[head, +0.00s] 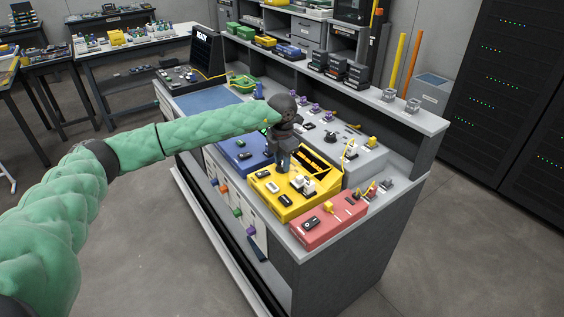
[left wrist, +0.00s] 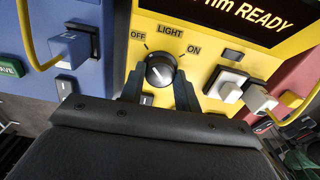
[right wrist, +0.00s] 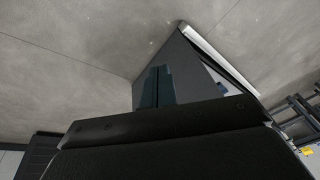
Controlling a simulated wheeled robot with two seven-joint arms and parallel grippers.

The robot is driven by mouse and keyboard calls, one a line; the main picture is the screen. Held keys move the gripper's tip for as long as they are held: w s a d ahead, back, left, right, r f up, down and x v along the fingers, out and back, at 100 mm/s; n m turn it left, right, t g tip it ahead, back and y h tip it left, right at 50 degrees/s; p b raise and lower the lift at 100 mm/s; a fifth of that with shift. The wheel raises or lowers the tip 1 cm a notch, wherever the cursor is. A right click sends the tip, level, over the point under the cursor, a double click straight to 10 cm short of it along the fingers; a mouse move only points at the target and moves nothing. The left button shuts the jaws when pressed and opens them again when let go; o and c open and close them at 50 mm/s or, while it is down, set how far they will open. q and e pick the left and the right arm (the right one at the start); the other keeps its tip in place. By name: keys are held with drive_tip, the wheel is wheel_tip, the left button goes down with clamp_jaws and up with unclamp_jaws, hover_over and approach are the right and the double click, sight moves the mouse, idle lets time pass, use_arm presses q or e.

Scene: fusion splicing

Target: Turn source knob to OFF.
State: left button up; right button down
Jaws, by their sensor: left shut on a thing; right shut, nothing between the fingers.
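The source knob (left wrist: 160,72) is a round dark knob on the yellow unit (left wrist: 205,75), below the word LIGHT, with OFF printed at its left and ON at its right. I cannot tell surely which word its pale mark faces. My left gripper (left wrist: 158,88) is shut on the knob, one finger on each side. In the head view my left gripper (head: 284,160) points down onto the yellow unit (head: 290,211) and hides the knob. My right gripper (right wrist: 157,86) is shut and empty, and shows only in the right wrist view.
A blue unit (head: 236,153) stands left of the yellow one and a red unit (head: 330,222) right of it. A grey bench shelf (head: 405,112) runs behind. Open floor lies in front.

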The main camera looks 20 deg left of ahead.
use_arm(q)
drive_tip(key=shift+w+r, duration=0.1)
drive_tip(key=shift+r, duration=0.05)
drive_tip(key=o, duration=1)
use_arm(e)
drive_tip(key=shift+r, duration=0.1)
use_arm(q)
wheel_tip(320, 180, up, 6)
drive_tip(key=shift+r+b, duration=0.15)
drive_tip(key=shift+b, duration=0.75)
drive_tip(key=shift+r, duration=0.65)
use_arm(e)
drive_tip(key=shift+t+y, duration=0.3)
drive_tip(key=shift+t, duration=0.1)
drive_tip(key=a+f, duration=0.1)
drive_tip(key=w+a+f, duration=0.1)
drive_tip(key=f, duration=0.1)
drive_tip(key=shift+a, duration=0.15)
